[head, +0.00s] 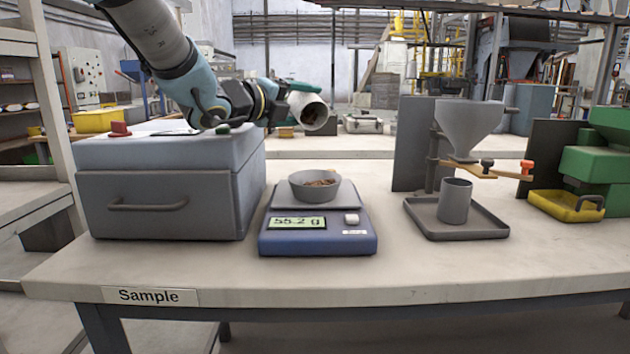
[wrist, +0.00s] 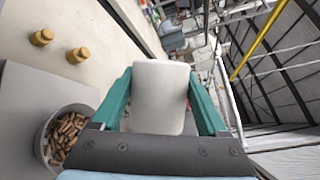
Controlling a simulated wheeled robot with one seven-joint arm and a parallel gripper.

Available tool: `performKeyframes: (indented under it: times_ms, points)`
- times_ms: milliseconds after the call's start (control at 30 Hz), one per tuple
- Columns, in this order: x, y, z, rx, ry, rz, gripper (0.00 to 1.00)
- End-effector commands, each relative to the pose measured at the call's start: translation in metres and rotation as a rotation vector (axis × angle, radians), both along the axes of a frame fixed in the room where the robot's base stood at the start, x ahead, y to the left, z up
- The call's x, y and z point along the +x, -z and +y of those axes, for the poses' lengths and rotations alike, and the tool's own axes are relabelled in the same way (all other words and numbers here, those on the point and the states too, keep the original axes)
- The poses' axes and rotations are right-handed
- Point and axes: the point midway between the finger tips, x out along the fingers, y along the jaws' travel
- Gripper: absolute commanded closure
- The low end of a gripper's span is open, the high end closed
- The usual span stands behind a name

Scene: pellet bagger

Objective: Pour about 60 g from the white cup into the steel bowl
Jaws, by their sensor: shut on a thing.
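The steel bowl (head: 314,187) stands on the blue scale (head: 318,238) below the cup, and the display (head: 298,222) reads 55.2 g. Pellets lie in the bowl, which also shows in the wrist view (wrist: 42,142). No falling pellets show.
A grey drawer cabinet (head: 165,190) stands left of the scale. To the right are a funnel (head: 468,125) on a stand, a grey cup (head: 455,201) on a tray (head: 431,229), and a yellow pan (head: 566,207). The table front (head: 400,280) is clear.

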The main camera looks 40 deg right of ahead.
Motion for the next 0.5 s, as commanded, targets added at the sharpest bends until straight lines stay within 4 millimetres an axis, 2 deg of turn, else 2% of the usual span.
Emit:
performKeyframes:
  times_ms: [500]
  points:
    - [-0.0016,-0.0005,0.0004,-0.01,0.001,-0.03,0.84]
